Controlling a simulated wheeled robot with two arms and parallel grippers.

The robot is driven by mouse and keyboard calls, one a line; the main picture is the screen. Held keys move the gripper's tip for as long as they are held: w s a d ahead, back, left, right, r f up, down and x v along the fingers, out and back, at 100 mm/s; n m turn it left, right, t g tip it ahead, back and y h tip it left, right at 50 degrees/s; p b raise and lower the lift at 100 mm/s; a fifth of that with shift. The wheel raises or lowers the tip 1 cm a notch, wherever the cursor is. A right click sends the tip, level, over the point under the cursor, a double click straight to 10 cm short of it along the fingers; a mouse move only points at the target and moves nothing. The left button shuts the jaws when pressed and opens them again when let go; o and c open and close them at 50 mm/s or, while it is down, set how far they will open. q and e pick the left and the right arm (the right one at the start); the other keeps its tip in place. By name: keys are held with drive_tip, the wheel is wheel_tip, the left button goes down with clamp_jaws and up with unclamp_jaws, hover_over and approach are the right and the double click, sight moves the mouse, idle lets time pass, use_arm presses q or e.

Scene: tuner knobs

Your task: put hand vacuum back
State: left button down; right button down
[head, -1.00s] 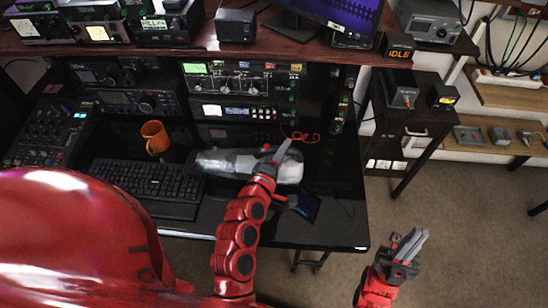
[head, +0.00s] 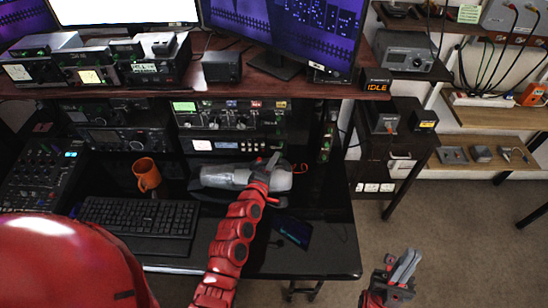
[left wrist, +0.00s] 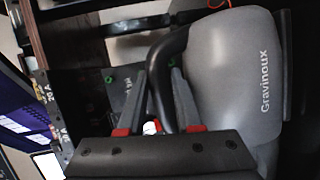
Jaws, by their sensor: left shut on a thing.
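The hand vacuum (head: 225,177) is grey with a dark handle and lies lengthwise across the head view, over the black desk, behind and right of the keyboard. My left gripper (head: 270,165) is at its right part. In the left wrist view, the fingers of the left gripper (left wrist: 160,100) stand on both sides of the dark handle, and the grey body (left wrist: 235,75) reads "Gravinoux". Whether the vacuum touches the desk is unclear. My right gripper (head: 402,264) is off the desk's right front corner, with nothing seen in it; its finger gap is unclear.
A black keyboard (head: 135,222) and an orange mug (head: 146,174) are to the left. A dark flat device (head: 292,231) lies in front. Radio equipment (head: 228,115) stands behind, under the raised wooden shelf (head: 285,86). The desk's front right is mostly clear.

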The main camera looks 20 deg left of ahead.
use_arm(q)
drive_tip(key=shift+f, duration=0.15)
drive_tip(key=c, duration=0.6)
unclamp_jaws()
drive_tip(key=shift+f, duration=0.1)
drive_tip(key=shift+s, duration=0.15)
